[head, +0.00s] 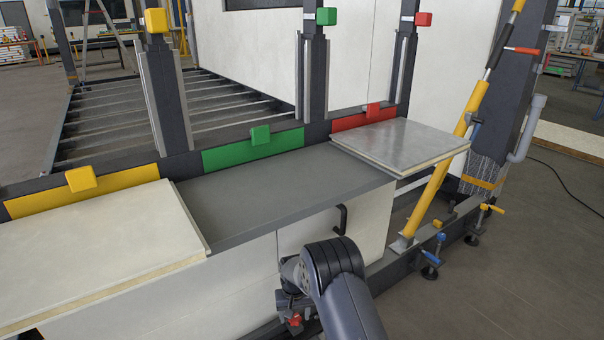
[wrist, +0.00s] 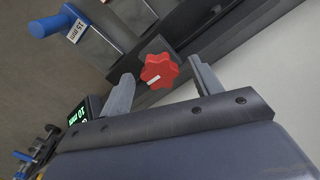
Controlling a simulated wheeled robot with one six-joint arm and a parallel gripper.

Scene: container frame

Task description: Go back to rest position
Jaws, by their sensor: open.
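My gripper (wrist: 161,68) is open in the wrist view, its two fingers apart. A red star-shaped knob (wrist: 158,73) shows between the fingertips, with a visible gap on each side. I cannot tell how far the knob lies in front of the fingers. In the head view my arm reaches down at the bottom centre, low in front of the frame's white panel, and the gripper is mostly hidden. A small red part (head: 295,319) shows beside the arm there.
A grey shelf (head: 270,190) with a black handle (head: 341,218) stands above my arm. A cream panel (head: 100,245) lies left, a silver panel (head: 400,143) right. A yellow strut (head: 440,170) and blue-handled clamps (head: 431,258) stand right. The wrist view shows a blue knob (wrist: 50,26) and a lit display (wrist: 78,116).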

